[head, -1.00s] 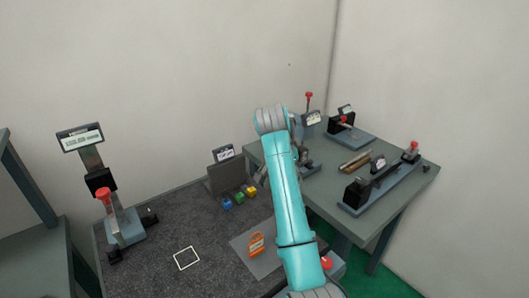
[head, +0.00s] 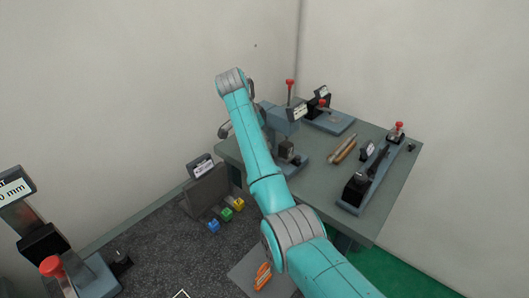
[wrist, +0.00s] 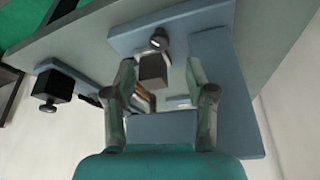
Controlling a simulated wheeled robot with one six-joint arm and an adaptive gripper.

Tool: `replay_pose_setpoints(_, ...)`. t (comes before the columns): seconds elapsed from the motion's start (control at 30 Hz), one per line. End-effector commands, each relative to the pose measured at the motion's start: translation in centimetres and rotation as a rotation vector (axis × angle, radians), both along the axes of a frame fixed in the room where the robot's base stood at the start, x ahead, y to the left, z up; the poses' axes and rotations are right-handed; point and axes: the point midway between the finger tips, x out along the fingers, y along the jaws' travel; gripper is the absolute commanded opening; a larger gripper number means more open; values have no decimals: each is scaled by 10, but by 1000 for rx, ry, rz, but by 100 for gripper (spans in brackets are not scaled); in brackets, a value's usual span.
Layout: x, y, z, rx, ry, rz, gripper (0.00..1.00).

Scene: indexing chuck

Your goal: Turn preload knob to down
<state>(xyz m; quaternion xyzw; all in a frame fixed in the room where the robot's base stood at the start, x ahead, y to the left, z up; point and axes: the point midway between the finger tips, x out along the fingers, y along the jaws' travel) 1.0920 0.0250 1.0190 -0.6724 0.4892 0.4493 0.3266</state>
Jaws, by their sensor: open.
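My gripper (wrist: 160,68) is open in the wrist view, with one finger on each side of a dark square block (wrist: 153,72). A small silver round part (wrist: 159,40) sits just beyond the block, on a blue-grey body (wrist: 185,22). I cannot tell whether either finger touches the block. In the head view my arm reaches up beside the blue-grey station (head: 280,118) on the table, and my gripper is mostly hidden behind the arm. That station has a red-topped lever (head: 289,86) and a label. No knob is readable as the preload knob.
The grey-green table (head: 325,190) also holds a red-knobbed fixture (head: 330,118), brown bars (head: 342,150) and a long fixture (head: 372,180). At left stand a labelled panel (head: 207,190), coloured blocks (head: 227,214) and another red-knobbed station (head: 52,266). Dark floor lies between.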

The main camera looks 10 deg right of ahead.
Motion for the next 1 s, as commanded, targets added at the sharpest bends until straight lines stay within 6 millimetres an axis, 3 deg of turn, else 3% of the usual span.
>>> replay_pose_setpoints(0.2,4,-15,-37,-1,3,-1,56)
replay_pose_setpoints(0.4,7,-23,-58,0,1,0,56)
replay_pose_setpoints(0.83,9,-26,-67,0,0,1,56)
replay_pose_setpoints(1.0,9,-26,-66,0,-1,1,16)
